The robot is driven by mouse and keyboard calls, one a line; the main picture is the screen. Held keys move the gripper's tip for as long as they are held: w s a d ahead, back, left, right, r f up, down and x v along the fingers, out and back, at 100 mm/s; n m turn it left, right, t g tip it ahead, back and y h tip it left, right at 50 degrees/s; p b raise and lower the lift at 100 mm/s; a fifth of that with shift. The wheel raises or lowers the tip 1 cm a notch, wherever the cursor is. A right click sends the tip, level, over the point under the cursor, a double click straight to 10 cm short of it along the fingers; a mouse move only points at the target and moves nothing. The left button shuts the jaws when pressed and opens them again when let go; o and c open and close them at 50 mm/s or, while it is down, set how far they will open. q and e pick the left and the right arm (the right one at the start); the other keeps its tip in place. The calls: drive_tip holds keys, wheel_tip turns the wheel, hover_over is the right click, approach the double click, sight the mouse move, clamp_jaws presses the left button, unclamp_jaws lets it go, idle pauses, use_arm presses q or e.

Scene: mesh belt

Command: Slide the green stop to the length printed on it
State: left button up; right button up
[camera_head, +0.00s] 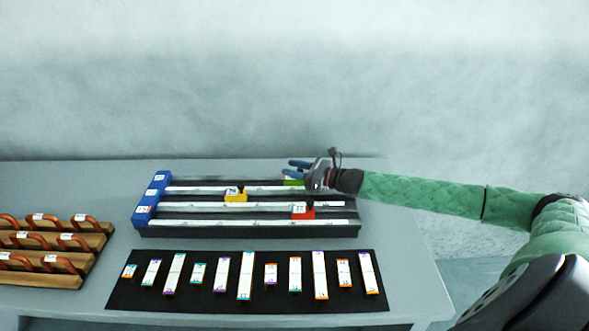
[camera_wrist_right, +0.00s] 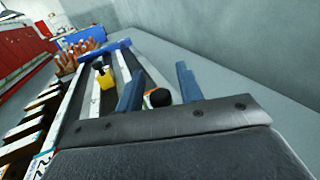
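The green stop (camera_head: 293,182) sits on the rear rail of the dark rail board (camera_head: 250,231), toward its right part, and is partly hidden by my right gripper. My right gripper (camera_head: 297,166) is at the green stop, its two blue fingers apart. In the right wrist view the fingers (camera_wrist_right: 158,92) are also spread, with a dark round knob (camera_wrist_right: 159,97) and a bit of green between them. I cannot tell whether they touch the stop. The number on the green stop is not visible. My left gripper is not in view.
A yellow stop (camera_head: 236,197) is on the middle rail and a red stop (camera_head: 303,213) on the front rail. Blue end blocks (camera_head: 151,199) close the rails at the left. A black mat (camera_head: 205,306) with several labelled strips lies in front. Wooden racks (camera_head: 60,262) stand left.

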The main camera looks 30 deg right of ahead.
clamp_jaws()
drive_tip(key=w+a, duration=0.1)
drive_tip(key=w+a+b, duration=0.1)
drive_tip(key=a, duration=0.1)
drive_tip(key=w+a+b, duration=0.1)
drive_tip(key=a, duration=0.1)
drive_tip(key=shift+w+a, duration=0.2)
drive_tip(key=shift+a, duration=0.05)
drive_tip(key=shift+w+a, duration=0.2)
drive_tip(key=shift+a, duration=0.2)
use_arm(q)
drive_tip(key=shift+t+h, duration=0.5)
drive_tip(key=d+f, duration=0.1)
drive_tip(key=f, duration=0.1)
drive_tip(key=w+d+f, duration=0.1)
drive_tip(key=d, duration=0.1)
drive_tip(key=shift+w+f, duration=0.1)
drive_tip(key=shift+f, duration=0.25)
use_arm(e)
drive_tip(key=shift+o, duration=1)
unclamp_jaws()
drive_tip(key=shift+w+a, duration=0.1)
drive_tip(key=shift+a, duration=0.05)
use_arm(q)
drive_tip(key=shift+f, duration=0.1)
